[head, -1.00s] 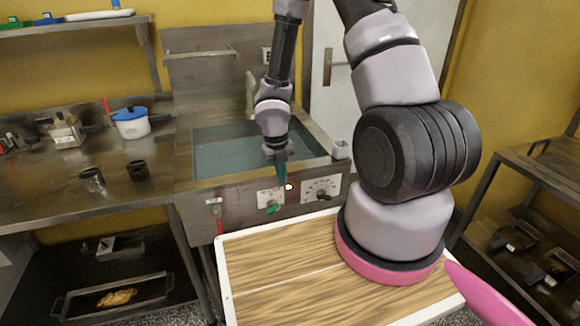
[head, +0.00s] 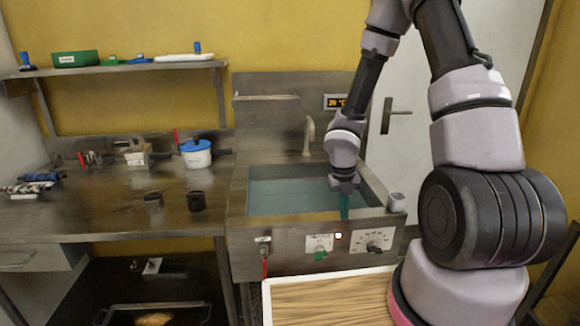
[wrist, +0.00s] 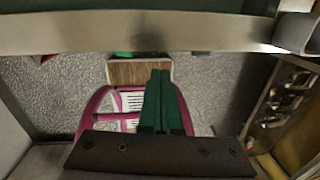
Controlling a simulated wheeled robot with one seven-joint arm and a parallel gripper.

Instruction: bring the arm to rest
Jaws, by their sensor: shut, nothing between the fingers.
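My gripper (head: 346,210) hangs fingers-down at the front edge of the sink basin (head: 280,197), above the control panel (head: 290,247). Its dark green fingers lie side by side, closed and empty; they also show in the wrist view (wrist: 162,85). My arm rises from the pedestal at the lower right, bends at the top of the head view and comes down to the gripper. I cannot tell whether the fingertips touch the sink edge.
The panel carries a green knob (head: 320,254) and a dark dial (head: 374,248). A small grey cup (head: 397,201) stands at the sink's right corner. A faucet (head: 309,135) stands behind the basin.

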